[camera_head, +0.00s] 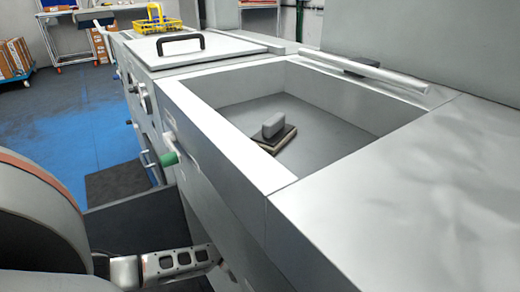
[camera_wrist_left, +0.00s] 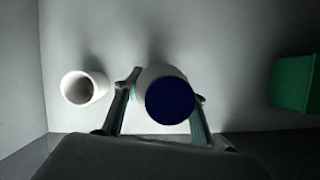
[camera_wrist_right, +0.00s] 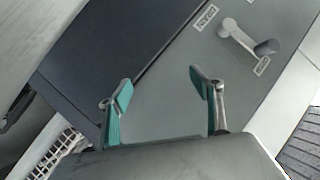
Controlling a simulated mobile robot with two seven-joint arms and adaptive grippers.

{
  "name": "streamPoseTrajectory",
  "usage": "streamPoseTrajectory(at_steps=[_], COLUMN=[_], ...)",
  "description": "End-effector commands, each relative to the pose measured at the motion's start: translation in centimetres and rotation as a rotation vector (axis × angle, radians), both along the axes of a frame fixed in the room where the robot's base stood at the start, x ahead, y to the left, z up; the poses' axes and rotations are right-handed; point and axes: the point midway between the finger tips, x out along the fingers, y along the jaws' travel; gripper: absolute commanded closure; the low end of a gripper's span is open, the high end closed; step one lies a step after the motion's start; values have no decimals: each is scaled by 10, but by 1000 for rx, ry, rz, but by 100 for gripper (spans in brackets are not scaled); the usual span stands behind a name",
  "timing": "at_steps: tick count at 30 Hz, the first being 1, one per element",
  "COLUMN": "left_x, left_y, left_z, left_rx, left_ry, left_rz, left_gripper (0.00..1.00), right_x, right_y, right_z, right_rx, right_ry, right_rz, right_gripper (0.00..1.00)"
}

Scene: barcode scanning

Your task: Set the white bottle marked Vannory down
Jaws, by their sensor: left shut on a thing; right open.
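In the left wrist view a white bottle (camera_wrist_left: 157,73) with a dark blue cap points its cap end towards the camera. My left gripper (camera_wrist_left: 167,87) is shut on it, with one finger on each side. Its label does not show, so the name Vannory cannot be read. Whether its base touches the pale surface behind it cannot be told. My right gripper (camera_wrist_right: 162,88) is open and empty in the right wrist view, in front of a grey panel with a handle (camera_wrist_right: 245,39). The bottle cannot be made out in the head view.
In the left wrist view a white, cup-like thing (camera_wrist_left: 83,88) is left of the bottle and a green box (camera_wrist_left: 294,83) is at the right, both apart from it. The head view shows a sunken grey basin (camera_head: 340,118) with a small block (camera_head: 279,124) in it.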

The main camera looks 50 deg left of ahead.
Motion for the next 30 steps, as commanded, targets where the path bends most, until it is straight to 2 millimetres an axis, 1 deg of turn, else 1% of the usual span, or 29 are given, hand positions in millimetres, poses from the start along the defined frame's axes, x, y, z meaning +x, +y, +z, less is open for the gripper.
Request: streamPoseTrajectory(at_steps=[6, 7, 8, 9, 19, 23, 25, 27, 30], left_x=[0, 0, 0, 0, 0, 1, 1, -15, -33], left_y=[0, 0, 0, 0, 0, 1, 2, 6, 9], left_z=[-3, -3, -2, -2, -1, 10, 20, 15, 16], left_rx=[0, 0, 0, 0, 0, 1, 2, 3, 1], left_ry=[1, 1, 0, 0, -1, -5, -11, -4, -3], left_rz=[0, 0, 0, 0, 0, 0, 0, -1, -1], left_gripper=[83, 52, 44, 43, 43, 43, 43, 43, 43], right_x=[-1, -1, -1, -1, -1, 3, 4, 3, 5], right_y=[-1, -1, -1, -1, -1, -2, -9, -14, -17], right_z=[-2, -1, -1, -1, 0, 7, 7, 1, 4], right_rx=[-3, -2, -2, -3, -4, -30, -99, -148, -186], right_ry=[4, 2, 2, 1, -1, -24, -42, -43, -58], right_rz=[3, 3, 3, 3, 4, 15, 47, 70, 83], right_gripper=[35, 35, 35, 35, 35, 35, 35, 35, 35])
